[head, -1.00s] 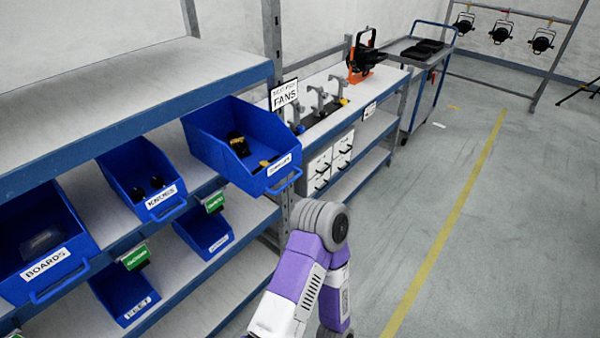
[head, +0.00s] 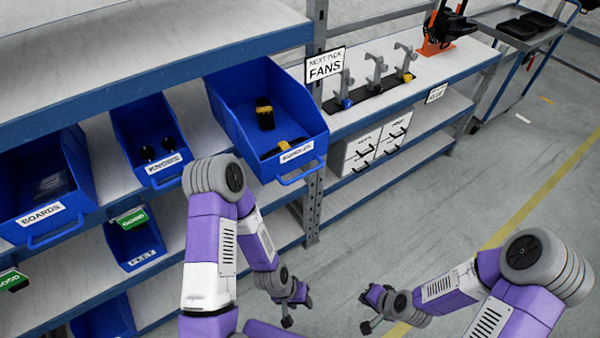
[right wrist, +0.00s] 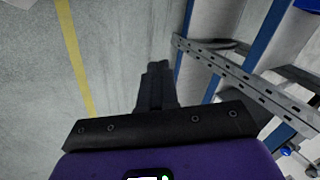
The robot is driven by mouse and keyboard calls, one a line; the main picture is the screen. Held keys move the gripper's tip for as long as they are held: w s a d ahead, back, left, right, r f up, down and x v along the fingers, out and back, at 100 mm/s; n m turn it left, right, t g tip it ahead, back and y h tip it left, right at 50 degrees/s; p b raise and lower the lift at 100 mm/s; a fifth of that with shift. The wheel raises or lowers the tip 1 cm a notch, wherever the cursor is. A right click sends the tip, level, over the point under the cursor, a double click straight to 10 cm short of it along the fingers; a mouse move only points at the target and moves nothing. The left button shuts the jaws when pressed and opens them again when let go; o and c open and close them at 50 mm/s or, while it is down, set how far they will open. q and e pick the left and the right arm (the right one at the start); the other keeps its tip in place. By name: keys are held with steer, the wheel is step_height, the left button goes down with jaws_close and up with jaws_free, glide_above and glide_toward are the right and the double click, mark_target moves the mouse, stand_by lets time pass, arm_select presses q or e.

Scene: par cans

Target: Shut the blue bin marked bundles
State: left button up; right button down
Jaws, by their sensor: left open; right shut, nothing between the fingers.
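The blue bin marked bundles (head: 246,143) sticks out past the shelf edge, tilted towards me, in the head view. Its front label (head: 297,152) and front handle show. It holds a few black and yellow things (head: 265,113). My left gripper (head: 296,307) is open and empty, low in front of the shelves, below the bin and apart from it. My right gripper (head: 368,310) is shut and empty, further right over the floor. Its closed fingers (right wrist: 155,85) also show in the right wrist view, with no bin near them.
A knobs bin (head: 148,135) and a boards bin (head: 45,190) sit to the left on the same shelf. A shelf post (head: 313,195) stands right of the bundles bin, near a fans sign (head: 324,65). The floor (head: 400,240) to the right is open.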

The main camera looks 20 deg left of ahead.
mark_target(307, 174)
steer(key=w+a+r+m+t+y, duration=0.2)
steer(key=w+a+r+t, duration=0.15)
steer(key=w+r, duration=0.55)
steer(key=s+a+r+m+t+y, duration=0.1)
steer(key=a+r+t+y, duration=0.2)
steer(key=r, duration=0.8)
steer(key=s+a+r+y, duration=0.1)
steer(key=a+r+y, duration=0.25)
steer(key=r, duration=0.75)
steer(key=x, duration=1.4)
steer(key=shift+a+f+h, duration=0.25)
steer(key=shift+f+h, duration=0.1)
steer(key=shift+f, duration=0.05)
steer(key=shift+w, duration=0.15)
